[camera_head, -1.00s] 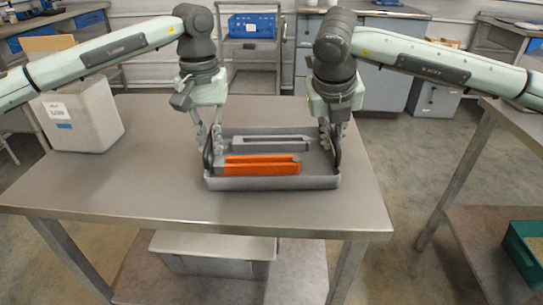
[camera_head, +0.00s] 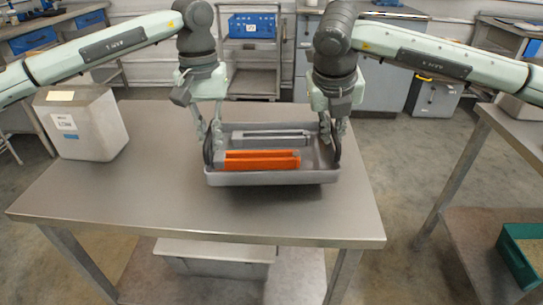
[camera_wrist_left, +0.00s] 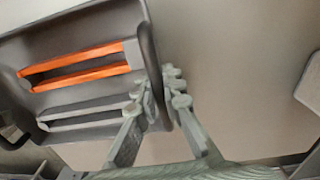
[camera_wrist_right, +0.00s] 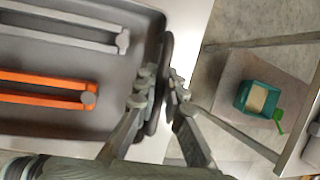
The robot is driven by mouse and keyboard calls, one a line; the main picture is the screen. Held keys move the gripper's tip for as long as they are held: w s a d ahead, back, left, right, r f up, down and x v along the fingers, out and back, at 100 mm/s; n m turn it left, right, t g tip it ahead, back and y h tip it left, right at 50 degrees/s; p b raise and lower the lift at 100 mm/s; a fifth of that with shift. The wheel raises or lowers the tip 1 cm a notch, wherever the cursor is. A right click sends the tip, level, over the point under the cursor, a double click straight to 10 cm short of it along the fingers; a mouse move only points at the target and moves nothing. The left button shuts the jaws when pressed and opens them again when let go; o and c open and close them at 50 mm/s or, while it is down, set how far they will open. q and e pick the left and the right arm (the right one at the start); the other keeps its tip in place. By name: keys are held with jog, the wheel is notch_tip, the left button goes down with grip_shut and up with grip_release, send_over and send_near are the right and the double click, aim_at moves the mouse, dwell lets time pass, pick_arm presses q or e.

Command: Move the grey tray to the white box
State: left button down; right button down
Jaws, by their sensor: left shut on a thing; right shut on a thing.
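The grey tray (camera_head: 270,178) is held between my two grippers above the metal table, with a shadow under it. It holds an orange part (camera_head: 262,160) and a grey part (camera_head: 270,139). A white box (camera_head: 88,125) with a label stands on the table's left back corner.
The metal table (camera_head: 200,216) has clear room in front of the tray and between it and the white box. A grey lidded bin (camera_head: 215,258) sits on the shelf below. Another table (camera_head: 520,120) stands at right, with a green bin (camera_head: 522,255) on its lower shelf.

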pick_arm(q)
jog(key=shift+r, duration=0.65)
pick_arm(e)
jog(key=shift+r, duration=0.5)
pick_arm(q)
jog(key=shift+f, duration=0.1)
pick_arm(e)
jog(key=shift+f, duration=0.1)
jog(key=shift+s+d, duration=0.1)
